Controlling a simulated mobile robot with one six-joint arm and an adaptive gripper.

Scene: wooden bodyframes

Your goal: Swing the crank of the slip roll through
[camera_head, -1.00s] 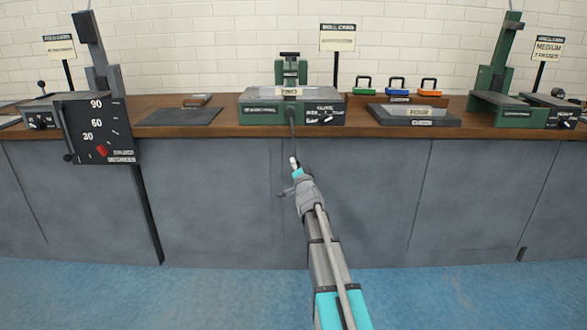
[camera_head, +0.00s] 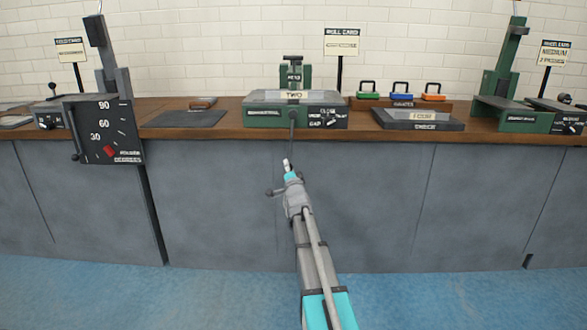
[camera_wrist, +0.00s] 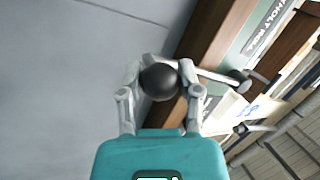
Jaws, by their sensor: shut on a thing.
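The slip roll (camera_head: 258,119) is the green machine with a grey top and a "TWO" tag, in the middle of the bench. Its thin dark crank (camera_head: 292,135) hangs from the front face, nearly straight down past the bench edge. My gripper (camera_head: 287,165) is at the crank's lower end, in front of the grey bench front. In the wrist view my gripper (camera_wrist: 161,90) is shut on the crank's round black knob (camera_wrist: 159,82), with a finger on each side. A grey rod (camera_wrist: 216,76) runs right from there. The knob is too small to make out in the head view.
A dark angle gauge (camera_head: 105,132) stands left on the bench front. A flat dark plate (camera_head: 186,118) lies left of the slip roll. A plate tagged "FOUR" (camera_head: 420,125) and coloured gauges (camera_head: 400,92) are to the right, then another green machine (camera_head: 520,119). The bench front beside my arm is clear.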

